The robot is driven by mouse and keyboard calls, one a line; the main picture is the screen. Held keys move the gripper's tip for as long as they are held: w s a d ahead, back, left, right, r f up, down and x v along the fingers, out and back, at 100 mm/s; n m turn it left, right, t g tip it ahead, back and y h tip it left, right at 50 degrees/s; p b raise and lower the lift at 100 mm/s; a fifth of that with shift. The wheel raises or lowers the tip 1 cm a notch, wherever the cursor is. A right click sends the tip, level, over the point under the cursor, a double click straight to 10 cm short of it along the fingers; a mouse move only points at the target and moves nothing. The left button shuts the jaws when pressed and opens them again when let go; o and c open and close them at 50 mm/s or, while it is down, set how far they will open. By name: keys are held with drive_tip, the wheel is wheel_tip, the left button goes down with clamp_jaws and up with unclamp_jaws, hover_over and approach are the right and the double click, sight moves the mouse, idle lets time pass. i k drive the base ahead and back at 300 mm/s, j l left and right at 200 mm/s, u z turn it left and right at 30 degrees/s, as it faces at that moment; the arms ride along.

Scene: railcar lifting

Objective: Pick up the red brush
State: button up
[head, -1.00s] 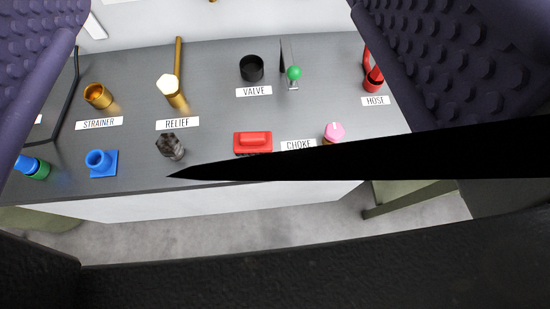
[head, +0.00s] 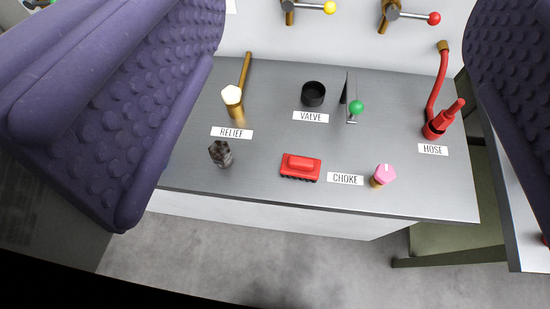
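The red brush (head: 301,167) is a small red block with a raised grip and a dark underside. It lies on the grey table (head: 270,120) near the front edge, left of the CHOKE label (head: 345,179). My gripper (head: 340,110) shows as two purple, studded fingers, one at the left and one at the right edge of the head view. They are wide apart with nothing between them close up. The brush lies beyond them on the table and is in full view.
A dark knobbed part (head: 221,153) stands left of the brush, and a pink knob (head: 384,175) stands right. Table around the brush is clear.

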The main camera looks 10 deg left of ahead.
sight(297, 167)
drive_tip(key=i+j+u, duration=0.1)
drive_tip(key=u, duration=0.4)
drive_tip(key=k+z, duration=0.1)
drive_tip(key=z, duration=0.4)
drive_tip(key=i+j, duration=0.55)
drive_tip(key=i, duration=0.25)
drive_tip(key=z, duration=0.05)
